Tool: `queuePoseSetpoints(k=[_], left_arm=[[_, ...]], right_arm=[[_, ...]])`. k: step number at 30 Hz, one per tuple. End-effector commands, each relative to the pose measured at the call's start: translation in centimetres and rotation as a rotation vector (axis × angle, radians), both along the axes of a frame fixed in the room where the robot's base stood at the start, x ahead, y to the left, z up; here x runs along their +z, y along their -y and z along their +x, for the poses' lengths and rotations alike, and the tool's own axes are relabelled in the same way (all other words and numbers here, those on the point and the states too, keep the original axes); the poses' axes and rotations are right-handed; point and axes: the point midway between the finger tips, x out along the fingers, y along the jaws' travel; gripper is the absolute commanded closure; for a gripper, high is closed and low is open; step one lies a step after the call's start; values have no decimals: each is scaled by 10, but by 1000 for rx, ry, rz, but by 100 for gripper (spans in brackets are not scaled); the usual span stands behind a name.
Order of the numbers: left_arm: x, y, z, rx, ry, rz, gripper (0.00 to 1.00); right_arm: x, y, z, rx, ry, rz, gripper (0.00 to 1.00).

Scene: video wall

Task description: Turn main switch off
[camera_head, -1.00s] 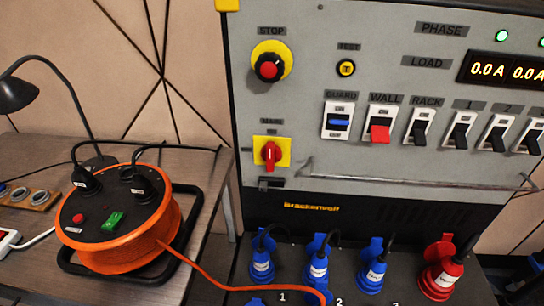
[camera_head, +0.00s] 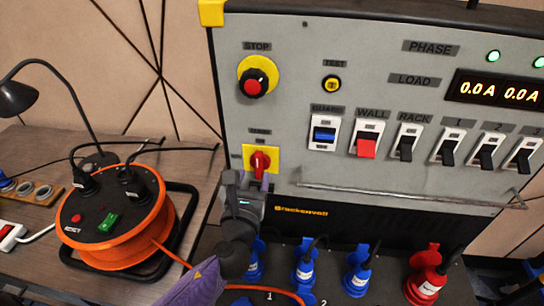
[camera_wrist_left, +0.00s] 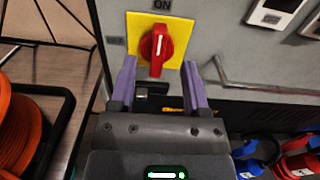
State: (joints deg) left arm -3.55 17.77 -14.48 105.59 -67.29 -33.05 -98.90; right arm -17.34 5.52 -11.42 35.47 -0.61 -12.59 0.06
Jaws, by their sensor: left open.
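The main switch is a red rotary knob (camera_head: 260,161) on a yellow plate (camera_head: 248,153) at the panel's lower left. In the left wrist view the red knob (camera_wrist_left: 156,46) has a white mark and points nearly upright, leaning slightly, below an "ON" label (camera_wrist_left: 161,5). My left gripper (camera_head: 255,178) is just in front of and below the knob. My right gripper is not in view.
A red stop button (camera_head: 255,88) sits above the knob. A metal rail (camera_head: 410,196) runs right of it across the panel. Blue plugs (camera_head: 303,267) and a red plug (camera_head: 425,283) stand below. An orange cable reel (camera_head: 150,245) is on the table at left.

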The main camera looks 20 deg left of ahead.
Motion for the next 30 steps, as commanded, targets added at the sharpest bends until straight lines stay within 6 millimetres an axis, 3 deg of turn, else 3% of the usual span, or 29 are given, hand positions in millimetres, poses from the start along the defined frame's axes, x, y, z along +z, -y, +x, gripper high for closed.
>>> queuePoseSetpoints(k=[3,7,19,20,28,30], left_arm=[[-2,-8,29,1,2,0,40],[-2,-13,49,1,-1,-2,40],[-1,-16,61,0,-3,-6,40],[-1,-16,61,0,-3,-6,42],[-2,-16,61,0,-4,-6,99],[-2,-16,61,0,-5,-6,100]], right_arm=[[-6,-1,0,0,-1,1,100],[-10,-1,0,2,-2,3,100],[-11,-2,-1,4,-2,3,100],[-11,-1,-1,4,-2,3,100],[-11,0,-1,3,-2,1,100],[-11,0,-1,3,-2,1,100]])
